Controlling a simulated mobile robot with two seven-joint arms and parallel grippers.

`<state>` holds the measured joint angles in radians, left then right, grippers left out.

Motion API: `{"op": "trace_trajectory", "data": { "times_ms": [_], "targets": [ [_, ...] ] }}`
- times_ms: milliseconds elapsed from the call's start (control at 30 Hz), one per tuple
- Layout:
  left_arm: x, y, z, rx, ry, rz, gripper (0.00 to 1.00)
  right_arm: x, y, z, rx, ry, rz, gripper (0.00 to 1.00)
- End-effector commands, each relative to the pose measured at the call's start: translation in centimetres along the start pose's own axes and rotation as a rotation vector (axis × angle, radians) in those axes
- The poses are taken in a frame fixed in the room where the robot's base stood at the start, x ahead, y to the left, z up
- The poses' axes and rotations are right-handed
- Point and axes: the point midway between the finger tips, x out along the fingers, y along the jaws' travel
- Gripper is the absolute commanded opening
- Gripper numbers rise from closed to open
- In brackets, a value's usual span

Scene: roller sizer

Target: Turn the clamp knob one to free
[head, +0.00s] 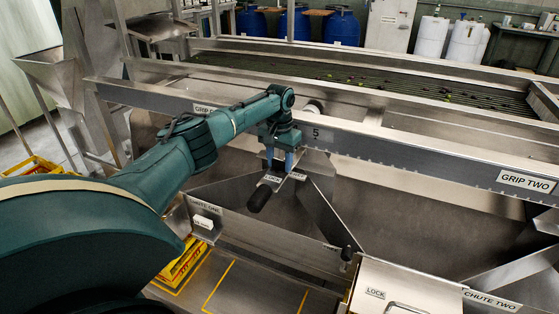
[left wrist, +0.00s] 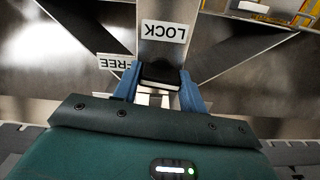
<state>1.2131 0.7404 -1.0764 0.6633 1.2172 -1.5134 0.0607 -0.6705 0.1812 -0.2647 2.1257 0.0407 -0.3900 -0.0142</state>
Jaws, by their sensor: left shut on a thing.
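My left gripper (head: 279,166) reaches down in front of the long steel rail, above the LOCK label (head: 271,178) and the FREE label (head: 298,176). In the left wrist view its two blue fingers (left wrist: 160,88) are shut on the black clamp knob (left wrist: 158,73), one on each side. There the upside-down LOCK label (left wrist: 164,30) lies just beyond the knob, and the FREE label (left wrist: 115,61) lies to its left, partly covered by a finger. The head view hides the knob behind the gripper. Where the knob points is not clear. My right gripper is not in view.
A black handle (head: 259,198) sticks out just below the gripper; another (head: 347,253) stands lower right. Sloping steel plates flank the labels. The rail with the GRIP TWO sign (head: 526,181) runs behind. A steel cover (head: 405,285) and yellow crates (head: 182,266) are lower down.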

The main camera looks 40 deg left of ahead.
Motion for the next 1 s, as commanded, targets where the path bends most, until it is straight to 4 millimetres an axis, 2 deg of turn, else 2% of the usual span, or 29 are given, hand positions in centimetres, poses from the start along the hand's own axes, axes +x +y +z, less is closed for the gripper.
{"op": "trace_trajectory", "data": {
  "times_ms": [100, 367, 533, 667, 700, 933, 1000],
  "targets": [
    [0.0, 0.0, 0.0, 0.0, 0.001, 0.0, 0.19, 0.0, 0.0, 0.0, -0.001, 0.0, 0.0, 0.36],
    [-0.5, 0.0, 0.0, -0.09, 0.0, 0.001, 0.19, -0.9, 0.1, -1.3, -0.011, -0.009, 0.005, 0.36],
    [-0.1, -0.1, 0.0, -0.134, 0.001, 0.0, 0.19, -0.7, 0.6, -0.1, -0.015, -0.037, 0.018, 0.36],
    [-0.1, -0.1, -0.1, -0.133, 0.002, 0.0, 0.19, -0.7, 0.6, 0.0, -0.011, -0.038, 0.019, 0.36],
    [-0.1, -0.1, -0.1, -0.133, 0.002, 0.0, 0.43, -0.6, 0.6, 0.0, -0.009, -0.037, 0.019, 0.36],
    [-0.1, 0.0, 0.0, -0.132, 0.001, 0.0, 0.61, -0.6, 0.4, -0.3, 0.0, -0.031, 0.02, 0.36],
    [0.0, 0.0, 0.0, -0.131, 0.001, 0.0, 0.64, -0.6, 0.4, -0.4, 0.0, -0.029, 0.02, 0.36]
  ]
}}
